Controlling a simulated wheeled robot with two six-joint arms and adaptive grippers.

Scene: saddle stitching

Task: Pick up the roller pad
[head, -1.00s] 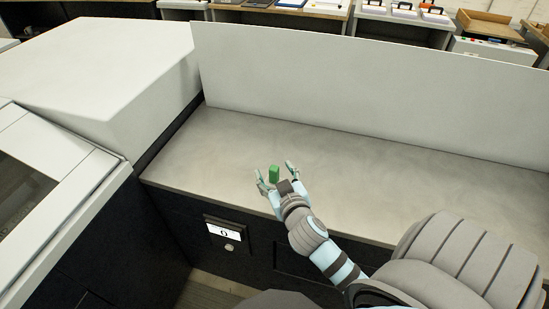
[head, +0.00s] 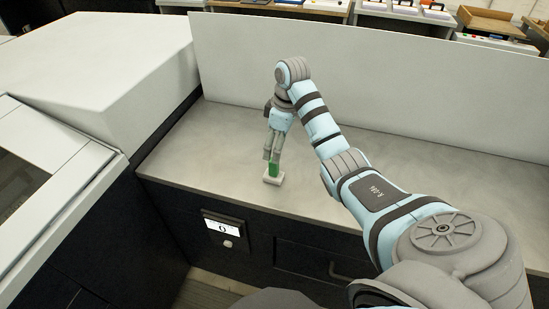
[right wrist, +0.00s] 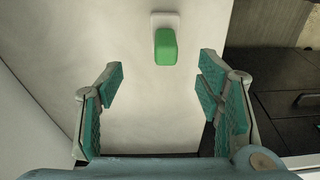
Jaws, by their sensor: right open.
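The roller pad, a small green block (head: 274,170) on a white base, sits upright on the grey counter near its front edge. In the right wrist view the green block (right wrist: 165,47) and its white base (right wrist: 165,19) lie ahead of the fingers. My right gripper (head: 272,158) points down close to the pad. In the right wrist view its teal-padded fingers (right wrist: 160,92) are spread wide, with only bare counter between them. The pad looks apart from both fingers, beyond their tips. My left gripper is not in view.
The grey counter (head: 220,150) is clear around the pad. A tall pale panel (head: 400,85) stands along its back. A white machine housing (head: 110,75) is at left. A small display (head: 221,226) is on the dark front below the edge.

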